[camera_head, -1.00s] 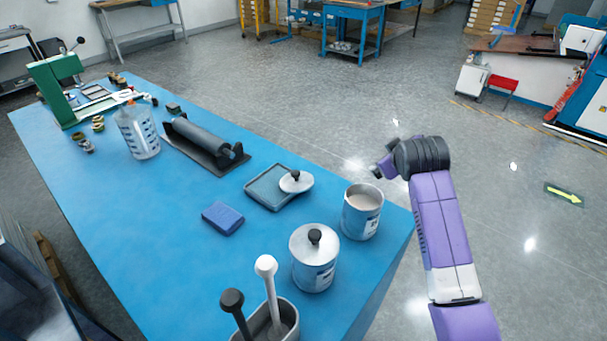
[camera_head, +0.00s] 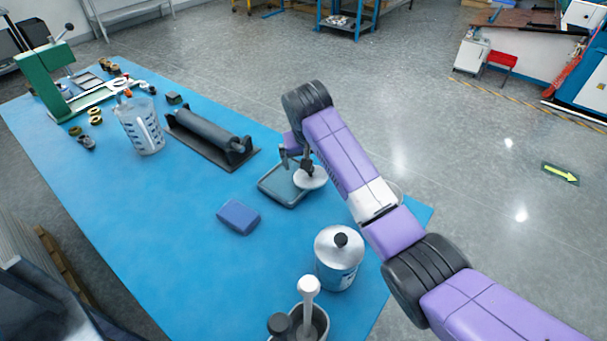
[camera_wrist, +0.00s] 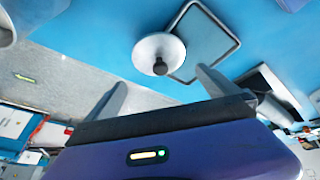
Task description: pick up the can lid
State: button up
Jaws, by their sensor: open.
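The loose can lid (camera_head: 314,181), a pale metal disc with a dark knob, lies partly on a shallow grey tray (camera_head: 270,194) and overhangs its right edge. In the wrist view the lid (camera_wrist: 152,47) shows its knob towards me, just beyond and between the fingers. My gripper (camera_head: 295,158) is open and empty, close above the lid in the head view; the fingers (camera_wrist: 163,90) are spread wide in the wrist view. A second lid (camera_head: 332,243) with a black knob sits on a closed can (camera_head: 338,277). The open can is mostly hidden behind my arm.
A blue block (camera_head: 238,216) lies left of the tray. A black roller on a base (camera_head: 208,136) and a clear jug (camera_head: 141,127) stand farther back. A holder with upright handles (camera_head: 316,325) is at the front. The blue tabletop (camera_head: 150,230) is clear at left.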

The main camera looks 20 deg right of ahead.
aim_at(310, 174)
jog(key=shift+s+p+x, duration=0.15)
jog(key=shift+p+x, duration=0.1)
jog(key=shift+x, duration=1.2)
jog(key=shift+s+p+x, duration=0.2)
jog(key=shift+p+x, duration=0.05)
jog(key=shift+x, duration=1.2)
jog(key=shift+a+f, duration=0.15)
jog(key=shift+f, duration=0.05)
jog(key=c, duration=1.1)
